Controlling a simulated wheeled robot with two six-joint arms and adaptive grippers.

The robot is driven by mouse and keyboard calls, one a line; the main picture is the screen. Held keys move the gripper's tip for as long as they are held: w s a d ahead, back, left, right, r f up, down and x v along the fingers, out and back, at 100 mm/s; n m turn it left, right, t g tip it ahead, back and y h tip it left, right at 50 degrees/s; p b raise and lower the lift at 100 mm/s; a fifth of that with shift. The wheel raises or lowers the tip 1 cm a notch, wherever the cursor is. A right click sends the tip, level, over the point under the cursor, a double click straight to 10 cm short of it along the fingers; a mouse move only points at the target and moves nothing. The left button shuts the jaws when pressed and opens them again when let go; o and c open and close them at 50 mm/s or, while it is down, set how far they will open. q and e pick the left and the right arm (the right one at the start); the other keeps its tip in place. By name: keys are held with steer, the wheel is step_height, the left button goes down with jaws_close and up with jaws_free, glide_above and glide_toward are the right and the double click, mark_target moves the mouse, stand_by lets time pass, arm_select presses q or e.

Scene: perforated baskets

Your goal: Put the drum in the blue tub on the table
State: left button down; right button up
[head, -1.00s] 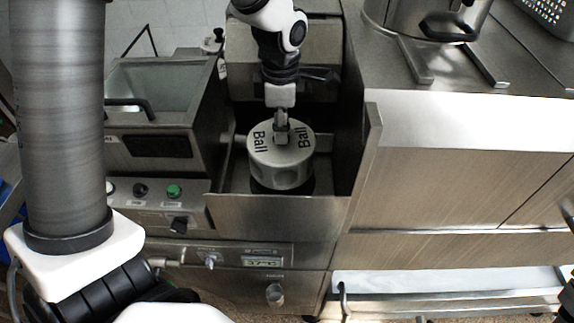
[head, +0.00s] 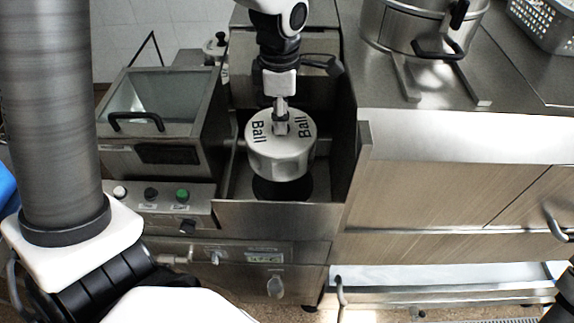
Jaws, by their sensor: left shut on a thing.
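The drum (head: 280,160) is a short silver cylinder with "Ball" printed twice on its top, in the head view near the middle. My left gripper (head: 281,116) comes down from above and is shut on the knob at the drum's top centre. The drum hangs upright over a steel recess, with a dark round patch beneath it. No blue tub can be made out; only a blue patch (head: 6,188) shows at the far left edge, too cut off to identify. My right gripper is not in view.
Steel walls enclose the recess, with a front panel (head: 275,218) before it. A fryer-like unit (head: 160,110) stands left. A pot (head: 425,25) rests on the counter at right, with a grey perforated basket (head: 545,22) in the top right corner.

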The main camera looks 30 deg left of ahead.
arm_select(q)
steer(key=shift+s+d+r+p, duration=0.1)
steer(key=shift+s+r, duration=0.05)
steer(key=shift+r, duration=0.7)
steer(key=shift+s+d+r+p, duration=0.1)
steer(key=shift+s+d+r, duration=0.1)
steer(key=shift+r, duration=0.6)
steer(key=shift+s+d+r+p, duration=0.1)
steer(key=shift+s+r, duration=0.05)
steer(key=shift+r, duration=0.7)
steer(key=shift+a, duration=0.1)
